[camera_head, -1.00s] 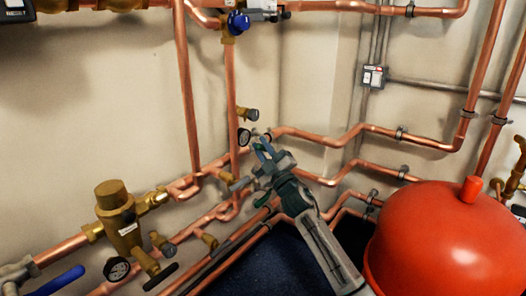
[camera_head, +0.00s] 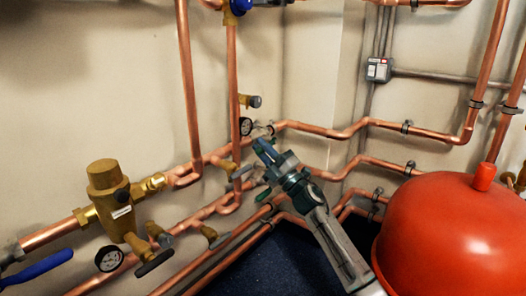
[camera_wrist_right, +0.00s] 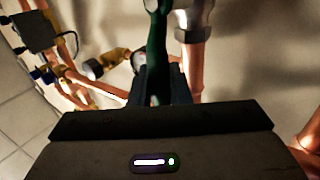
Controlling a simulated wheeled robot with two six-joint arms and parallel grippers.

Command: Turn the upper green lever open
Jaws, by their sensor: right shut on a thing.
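My right gripper (camera_head: 265,150) reaches up from the lower right in the head view, in front of the copper pipes. In the right wrist view its dark fingers (camera_wrist_right: 165,88) are shut on a green lever (camera_wrist_right: 157,50), which stands up between them. The lever's top runs to the upper picture edge, beside a silver fitting (camera_wrist_right: 193,17) on a copper pipe. In the head view the gripper hides most of the held lever. A green part (camera_head: 264,194) shows just below the gripper; I cannot tell what it belongs to. My left gripper is not in view.
A red tank (camera_head: 445,235) stands close to the right of my arm. A brass valve (camera_head: 115,205) with a gauge (camera_head: 109,258) and a blue lever (camera_head: 38,270) are at lower left. Pipes and a small gauge (camera_head: 246,126) lie behind the gripper.

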